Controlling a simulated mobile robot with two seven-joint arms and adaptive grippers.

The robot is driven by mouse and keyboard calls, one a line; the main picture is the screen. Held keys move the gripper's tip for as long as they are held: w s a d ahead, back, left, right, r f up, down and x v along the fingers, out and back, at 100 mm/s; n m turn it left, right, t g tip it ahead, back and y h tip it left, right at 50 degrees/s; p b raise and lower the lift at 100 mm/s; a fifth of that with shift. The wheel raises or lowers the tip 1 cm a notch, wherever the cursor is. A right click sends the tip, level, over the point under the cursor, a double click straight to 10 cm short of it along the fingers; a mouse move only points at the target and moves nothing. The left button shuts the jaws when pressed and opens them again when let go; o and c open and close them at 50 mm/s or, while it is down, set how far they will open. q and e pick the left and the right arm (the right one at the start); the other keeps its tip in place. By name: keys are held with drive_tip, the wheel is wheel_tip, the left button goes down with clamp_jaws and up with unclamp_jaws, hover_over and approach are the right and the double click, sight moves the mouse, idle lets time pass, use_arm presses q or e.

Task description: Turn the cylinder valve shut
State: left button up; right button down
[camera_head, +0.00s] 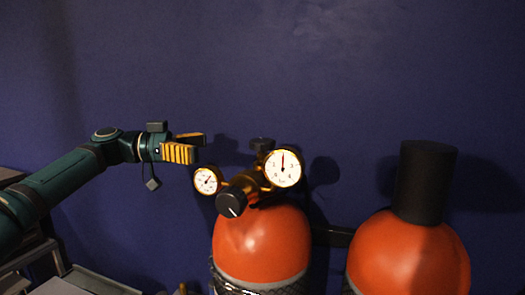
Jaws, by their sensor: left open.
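An orange cylinder (262,242) stands at the lower middle with brass valve and regulator fittings on its top. A small dark knob (262,144) sits at the top of the fittings, partly behind the large gauge. A larger black knob (231,203) with a white line faces the front. A large round gauge (283,168) is on the right of the fittings and a smaller gauge (207,181) on the left. My left gripper (198,146) is open and empty, with yellow-striped finger pads pointing right. It is left of the top knob, apart from it and above the small gauge. My right gripper is not in view.
A second orange cylinder (408,258) with a black cap (426,182) stands at the right. A dark bracket (332,236) spans between the cylinders. A plain blue-purple wall (300,60) is behind. Grey metal surfaces (85,284) are at the lower left.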

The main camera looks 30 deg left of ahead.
sight(262, 146)
use_arm(q)
drive_tip(key=shift+g+h, duration=0.4)
drive_tip(key=x, duration=1.3)
drive_tip(key=shift+s+d+r, duration=0.1)
drive_tip(key=shift+d, duration=0.45)
drive_tip(key=c, duration=1.2)
